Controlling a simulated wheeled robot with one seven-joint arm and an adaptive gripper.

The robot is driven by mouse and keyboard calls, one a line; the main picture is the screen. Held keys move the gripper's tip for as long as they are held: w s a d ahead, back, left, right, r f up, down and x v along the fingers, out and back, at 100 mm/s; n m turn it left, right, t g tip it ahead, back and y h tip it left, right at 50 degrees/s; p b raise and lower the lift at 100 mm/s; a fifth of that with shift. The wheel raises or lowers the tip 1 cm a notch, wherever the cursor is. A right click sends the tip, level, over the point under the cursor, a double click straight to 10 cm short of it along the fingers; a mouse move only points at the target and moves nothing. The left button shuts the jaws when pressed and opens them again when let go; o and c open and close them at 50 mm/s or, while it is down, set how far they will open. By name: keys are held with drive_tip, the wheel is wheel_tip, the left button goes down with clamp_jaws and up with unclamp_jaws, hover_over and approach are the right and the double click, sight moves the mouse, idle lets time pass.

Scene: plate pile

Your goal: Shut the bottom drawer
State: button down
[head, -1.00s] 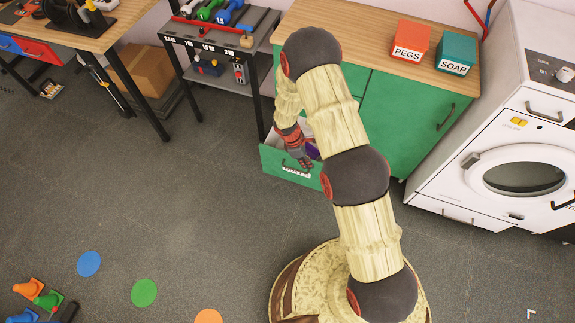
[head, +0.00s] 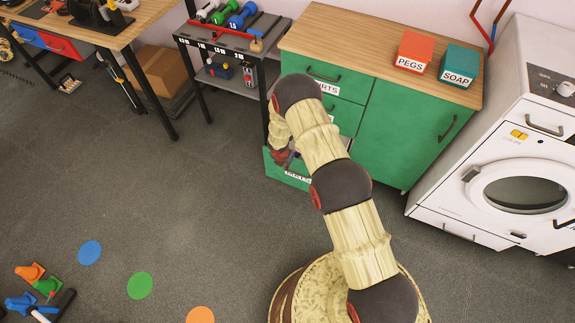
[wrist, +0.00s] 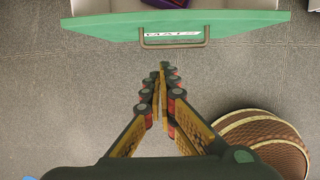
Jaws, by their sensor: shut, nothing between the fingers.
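The bottom drawer (head: 273,167) of the green cabinet stands open in the head view, partly behind my arm. In the wrist view its green front (wrist: 235,27) spans the top, with a bar handle (wrist: 174,45) and a partly covered white label. Something purple (wrist: 166,3) lies inside the drawer. My gripper (wrist: 162,67) is shut and empty in the wrist view. Its fingertips point at the handle, just below it in the picture; whether they touch the drawer I cannot tell. In the head view my arm mostly hides the gripper.
The green cabinet (head: 400,125) carries a red PEGS box (head: 413,50) and a teal SOAP box (head: 459,64). A white washing machine (head: 500,180) stands right of it, and a dumbbell rack (head: 222,90) left.

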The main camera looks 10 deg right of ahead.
drive_tip(key=w+d+f+b, duration=0.3)
drive_tip(key=w+f, duration=0.2)
drive_tip(key=f, duration=0.3)
drive_tip(key=shift+d+f+b, duration=0.15)
drive_tip(key=shift+d+b, duration=0.15)
drive_tip(key=shift+b, duration=0.1)
